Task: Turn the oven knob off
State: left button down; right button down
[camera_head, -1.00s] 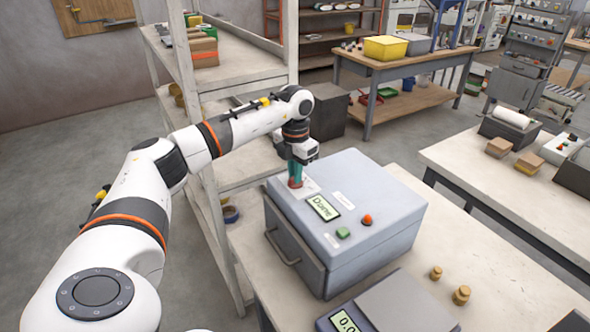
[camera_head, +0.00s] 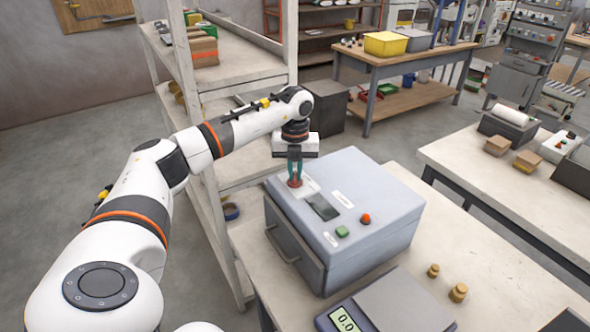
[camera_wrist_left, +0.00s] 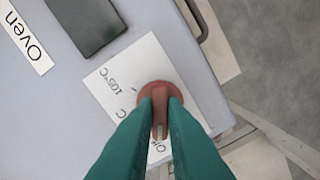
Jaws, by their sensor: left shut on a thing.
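The oven (camera_head: 350,205) is a grey-blue box on the bench, with a handled door on its front. Its red knob (camera_head: 295,182) sits on a white dial plate at the top's far left corner. My left gripper (camera_head: 295,178) points down and is shut on the knob. In the left wrist view the green fingers (camera_wrist_left: 160,125) grip the red knob (camera_wrist_left: 159,92), whose pointer bar lies toward the partly covered "OFF" mark. "105°C" shows on the dial plate (camera_wrist_left: 120,85). The oven display (camera_head: 322,207) is dark. My right gripper is not in view.
A green button (camera_head: 342,232) and a red button (camera_head: 365,219) are on the oven top. A scale (camera_head: 400,305) and two brass weights (camera_head: 457,292) stand on the bench in front. A shelf rack (camera_head: 235,130) stands close behind my left arm.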

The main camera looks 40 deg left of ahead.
aim_at(295, 175)
pick_arm(q)
jog(key=shift+r+n, duration=0.1)
jog(key=shift+n, duration=0.3)
jog(key=c, duration=1.5)
grip_release()
notch_tip(295, 175, up, 12)
jog(key=b, duration=0.3)
